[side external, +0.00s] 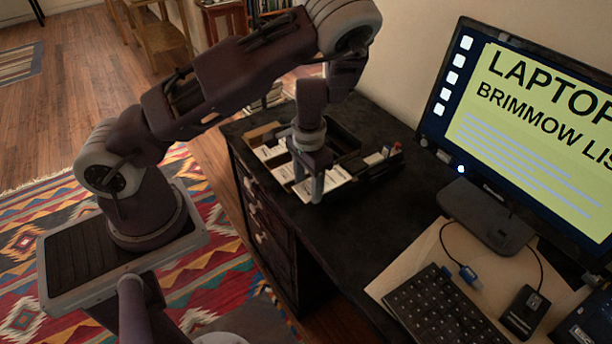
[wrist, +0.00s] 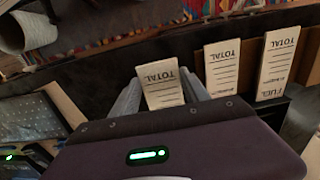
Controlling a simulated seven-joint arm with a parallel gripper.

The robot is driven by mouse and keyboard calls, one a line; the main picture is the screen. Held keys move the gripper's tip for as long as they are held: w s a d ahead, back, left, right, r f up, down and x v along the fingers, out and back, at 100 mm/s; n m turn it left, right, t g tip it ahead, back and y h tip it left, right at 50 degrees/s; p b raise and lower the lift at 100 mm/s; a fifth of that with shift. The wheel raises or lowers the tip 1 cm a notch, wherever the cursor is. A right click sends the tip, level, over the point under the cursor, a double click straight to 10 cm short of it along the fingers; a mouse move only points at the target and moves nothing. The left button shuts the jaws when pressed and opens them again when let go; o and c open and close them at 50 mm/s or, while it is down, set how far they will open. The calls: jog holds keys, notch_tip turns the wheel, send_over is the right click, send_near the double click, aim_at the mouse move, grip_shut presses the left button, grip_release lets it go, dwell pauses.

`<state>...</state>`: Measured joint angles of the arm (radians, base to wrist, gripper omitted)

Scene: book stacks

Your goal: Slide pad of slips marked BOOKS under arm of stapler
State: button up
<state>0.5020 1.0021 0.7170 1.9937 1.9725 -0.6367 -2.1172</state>
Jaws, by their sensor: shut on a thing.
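My gripper (side external: 308,182) is low over the black desk at the slip tray (side external: 390,160). In the wrist view my gripper (wrist: 160,76) has its two grey fingers on either side of a white pad of slips (wrist: 162,92), shut on it. The pad shows the printed word TOTAL; its heading is hidden by my gripper's body, so I cannot read whether it says BOOKS. Two other pads lie to the right, one showing TOTAL (wrist: 222,68) and one showing FUEL and TOTAL (wrist: 275,62). I cannot make out a stapler in either view.
A monitor (side external: 530,130) stands on the desk at right, with a keyboard (side external: 440,308) and a small black device (side external: 524,312) in front. Bare black desk (side external: 345,225) lies between the tray and the keyboard. Drawers (side external: 262,225) are below the desk's left edge.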

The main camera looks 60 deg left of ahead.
aim_at(327, 180)
jog(key=shift+f, duration=1.7)
jog(key=shift+w+f, duration=0.15)
jog(key=shift+f, duration=0.05)
jog(key=shift+w+f, duration=0.1)
jog(key=shift+w, duration=2.5)
jog(key=o, duration=1.4)
notch_tip(327, 180, up, 7)
jog(key=shift+r, duration=0.1)
